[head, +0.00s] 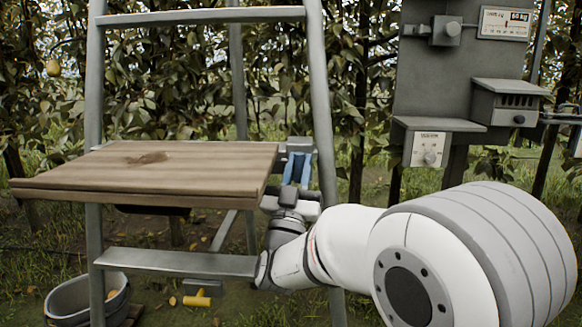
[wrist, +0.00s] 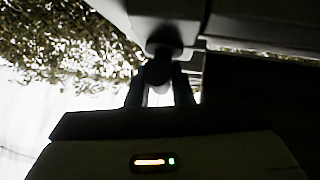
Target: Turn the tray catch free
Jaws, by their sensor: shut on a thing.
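The wooden tray (head: 215,183) is a flat board with a dark stain, fixed across the grey ladder frame. My gripper (head: 298,168) points upward at the tray's right end, beside the ladder's right leg. In the wrist view, my gripper (wrist: 160,90) has its two dark fingers closed around a small dark knob (wrist: 158,70), which I take for the tray catch. The knob hangs below a rounded dark mount (wrist: 165,38) under a pale beam. The wrist view is very dark, so the catch's turn angle cannot be told. In the head view the catch is hidden by the gripper.
A grey ladder (head: 95,100) stands around the tray. A post panel (head: 455,85) with boxes and a gauge is at right. A bucket (head: 75,300) and a yellow object (head: 197,300) lie on the ground. A pear (head: 53,69) hangs at upper left.

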